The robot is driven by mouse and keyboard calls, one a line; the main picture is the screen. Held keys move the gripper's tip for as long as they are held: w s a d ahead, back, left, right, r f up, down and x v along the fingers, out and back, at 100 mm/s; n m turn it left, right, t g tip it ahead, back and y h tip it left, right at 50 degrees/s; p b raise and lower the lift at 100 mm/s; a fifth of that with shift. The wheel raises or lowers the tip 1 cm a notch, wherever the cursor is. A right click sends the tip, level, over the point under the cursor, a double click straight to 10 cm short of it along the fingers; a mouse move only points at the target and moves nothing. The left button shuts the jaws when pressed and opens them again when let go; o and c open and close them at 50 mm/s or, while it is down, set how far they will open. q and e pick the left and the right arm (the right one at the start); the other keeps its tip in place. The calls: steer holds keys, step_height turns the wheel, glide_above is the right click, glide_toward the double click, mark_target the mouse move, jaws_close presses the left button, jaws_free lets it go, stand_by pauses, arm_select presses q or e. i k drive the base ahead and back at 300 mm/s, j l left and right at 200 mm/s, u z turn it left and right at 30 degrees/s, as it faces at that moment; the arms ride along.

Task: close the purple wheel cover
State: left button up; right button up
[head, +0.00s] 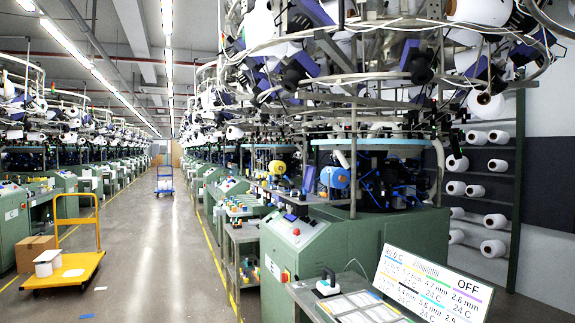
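A circular knitting machine (375,235) with a green base stands at the right. A small blue-purple panel (308,179) stands tilted up at its left side, beside a yellow round part (278,168). I cannot tell whether this panel is the purple wheel cover, or whether it is hinged. Other purple parts (318,12) show among the yarn cones above. Neither of my grippers is in view.
A cart (345,303) with a white-and-black item stands front centre, near a slanted sign (432,285) reading OFF. A rack of cones (513,190) stands right. A yellow trolley (70,270) and cardboard box (35,252) stand left. The central aisle (160,235) is mostly clear.

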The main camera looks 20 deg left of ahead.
mark_target(310, 174)
steer(key=i+j+u, duration=0.1)
steer(key=i+j, duration=1.2)
steer(key=i, duration=0.15)
steer(key=k+u, duration=0.05)
